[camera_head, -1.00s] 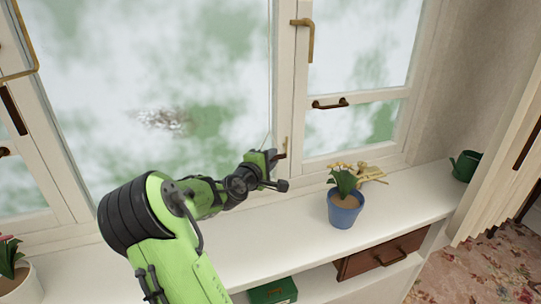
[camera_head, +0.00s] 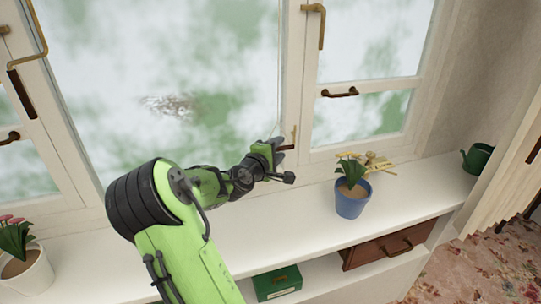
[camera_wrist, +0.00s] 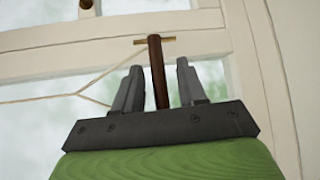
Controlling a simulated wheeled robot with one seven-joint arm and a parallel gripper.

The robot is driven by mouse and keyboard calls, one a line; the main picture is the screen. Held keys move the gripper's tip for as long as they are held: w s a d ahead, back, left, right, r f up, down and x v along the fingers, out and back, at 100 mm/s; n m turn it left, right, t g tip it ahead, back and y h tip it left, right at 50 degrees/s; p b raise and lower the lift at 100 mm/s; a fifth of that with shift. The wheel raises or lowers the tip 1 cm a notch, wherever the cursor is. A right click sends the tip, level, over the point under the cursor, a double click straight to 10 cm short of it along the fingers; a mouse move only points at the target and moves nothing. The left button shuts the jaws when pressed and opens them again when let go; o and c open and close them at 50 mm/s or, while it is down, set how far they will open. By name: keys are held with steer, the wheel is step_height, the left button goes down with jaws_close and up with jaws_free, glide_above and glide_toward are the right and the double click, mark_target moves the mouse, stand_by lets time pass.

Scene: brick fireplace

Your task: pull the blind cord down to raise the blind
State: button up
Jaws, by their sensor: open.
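My gripper (camera_wrist: 158,66) is open in the wrist view, its two dark fingers apart and pointing up. A dark brown rod-like handle (camera_wrist: 157,75) with a small brass crosspiece at its top appears between the fingers; whether they touch is unclear. A thin pale cord (camera_wrist: 40,98) runs in from the left and splits into strands near the left finger. In the head view my gripper (camera_head: 281,151) is beside the window frame post, near a small brown handle (camera_head: 286,147). No blind is clearly visible.
A white sill (camera_head: 260,205) runs below the window, close under my arm. A blue pot with a plant (camera_head: 351,203) stands to the right, and a green watering can (camera_head: 477,158) farther right. A white flowerpot (camera_head: 30,275) is at left. A green box (camera_head: 277,284) sits on the lower shelf.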

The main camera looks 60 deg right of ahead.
steer(key=a+r+p, duration=0.2)
steer(key=a, duration=1.3)
steer(key=shift+w, duration=0.1)
